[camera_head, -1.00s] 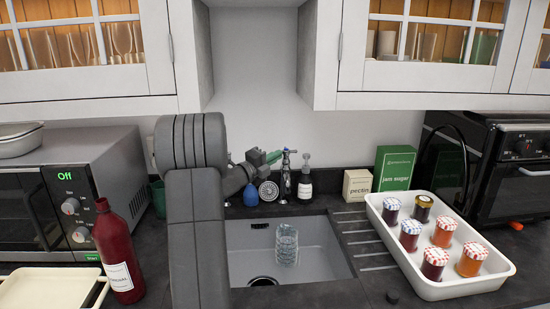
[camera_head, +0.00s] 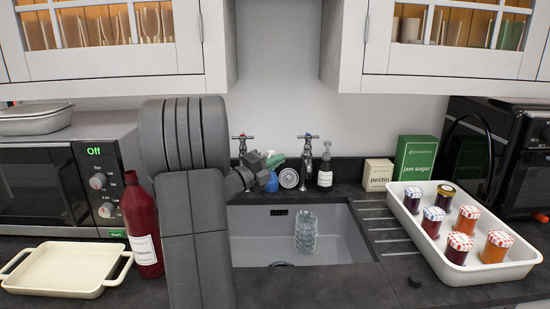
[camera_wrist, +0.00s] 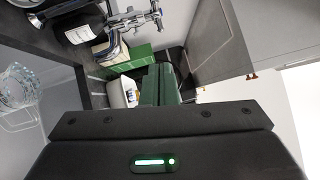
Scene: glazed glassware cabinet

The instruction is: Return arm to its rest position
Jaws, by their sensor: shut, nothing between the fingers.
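My grey arm (camera_head: 192,225) stands folded in front of the counter, left of the sink. My gripper (camera_head: 274,161) is small and partly hidden behind the arm in the head view, at the height of the taps behind the sink. In the wrist view, the gripper (camera_wrist: 162,84) shows its green fingers together with nothing between them. It appears clear of the things around it.
A clear glass vessel (camera_head: 306,232) stands in the sink (camera_head: 345,245). A red bottle (camera_head: 142,222) and cream tray (camera_head: 62,270) are at left. A white tray (camera_head: 487,273) of jam jars is at right. Wall cabinets (camera_head: 120,60) hang above.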

